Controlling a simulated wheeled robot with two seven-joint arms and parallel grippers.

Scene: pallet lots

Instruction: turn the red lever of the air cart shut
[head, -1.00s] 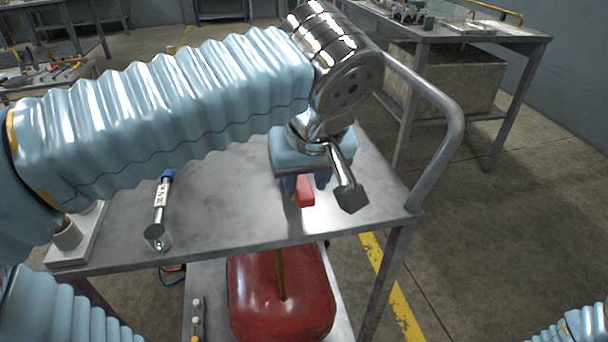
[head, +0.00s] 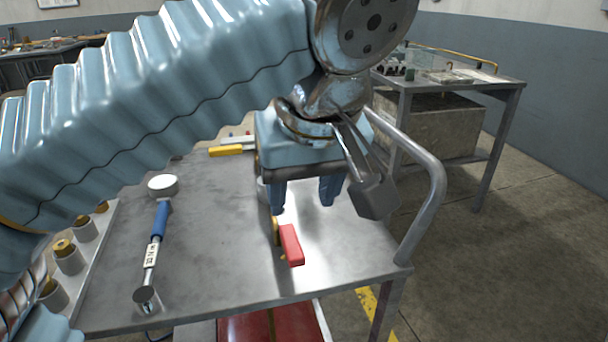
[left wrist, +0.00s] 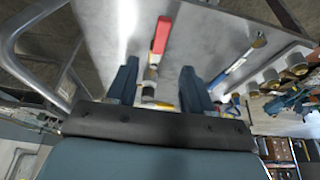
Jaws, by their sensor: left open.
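The red lever (head: 291,245) sits on a brass-coloured fitting on the grey metal top of the air cart (head: 215,275). Its handle points toward the near edge of the cart. My left gripper (head: 304,202) is open and empty, just above and beyond the lever, fingers pointing down. In the left wrist view, the red lever (left wrist: 161,35) shows past the gap between the open fingers (left wrist: 159,72), clear of both. The lever's base is partly hidden in the head view. My right gripper is out of view.
A blue-handled tool (head: 157,235) lies on the cart left of the lever. A white tray with several capped cylinders (head: 70,258) is at the left edge. A curved grey handrail (head: 433,190) rises at the right. A red tank (head: 262,328) sits below.

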